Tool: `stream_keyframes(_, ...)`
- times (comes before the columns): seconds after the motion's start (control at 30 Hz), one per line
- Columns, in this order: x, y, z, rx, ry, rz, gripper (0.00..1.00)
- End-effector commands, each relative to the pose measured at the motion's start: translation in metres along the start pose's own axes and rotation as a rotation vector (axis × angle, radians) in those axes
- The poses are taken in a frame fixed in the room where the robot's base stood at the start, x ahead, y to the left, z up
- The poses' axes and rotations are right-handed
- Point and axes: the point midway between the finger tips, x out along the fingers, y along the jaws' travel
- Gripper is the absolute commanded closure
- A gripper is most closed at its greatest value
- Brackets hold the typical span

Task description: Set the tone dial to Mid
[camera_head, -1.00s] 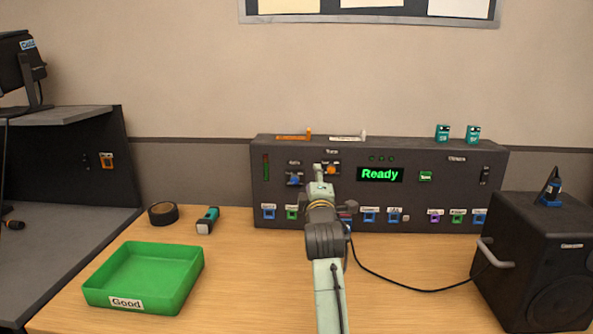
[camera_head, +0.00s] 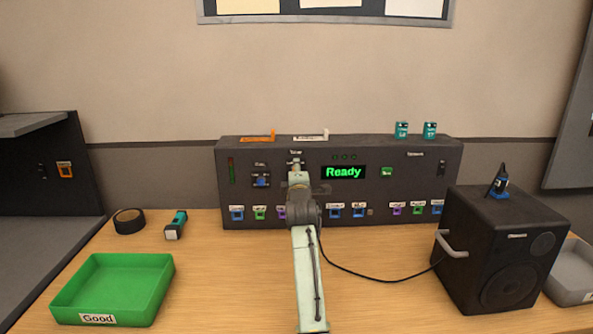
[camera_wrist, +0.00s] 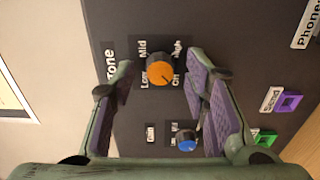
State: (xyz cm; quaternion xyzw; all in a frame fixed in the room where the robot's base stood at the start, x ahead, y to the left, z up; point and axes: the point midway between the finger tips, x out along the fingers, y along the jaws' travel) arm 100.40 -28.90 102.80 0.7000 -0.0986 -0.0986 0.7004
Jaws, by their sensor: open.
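The tone dial (camera_wrist: 161,68) is an orange round knob with a dark rim on the dark panel (camera_wrist: 225,40). The Tone label (camera_wrist: 110,65) and the words Low, Mid, High and Off stand around it in the wrist view. A dark mark on its face seems to point toward Off. My gripper (camera_wrist: 158,82) is open, with one finger on each side of the dial and gaps on both sides; contact is not visible. In the head view my gripper (camera_head: 296,168) is at the panel below the Tone label and hides the dial.
A blue knob (camera_wrist: 187,141) sits close by on the panel. The panel has a green Ready display (camera_head: 344,172) and several coloured buttons along its bottom. A black speaker (camera_head: 500,245) stands right, a green Good tray (camera_head: 160,290) left. A cable crosses the table between arm and speaker.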

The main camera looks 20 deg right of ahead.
Motion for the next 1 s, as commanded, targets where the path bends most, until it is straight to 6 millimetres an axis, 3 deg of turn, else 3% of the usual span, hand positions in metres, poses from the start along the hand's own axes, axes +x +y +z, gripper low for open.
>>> stream_keyframes(0.27,0.0016,-0.0003,0.0001,0.0,0.0,0.0,0.58)
stream_keyframes(0.9,0.0013,-0.0004,0.0002,0.001,0.0,0.0,1.0)
stream_keyframes(1.0,0.0013,-0.0005,0.0002,0.001,0.0,0.0,1.0)
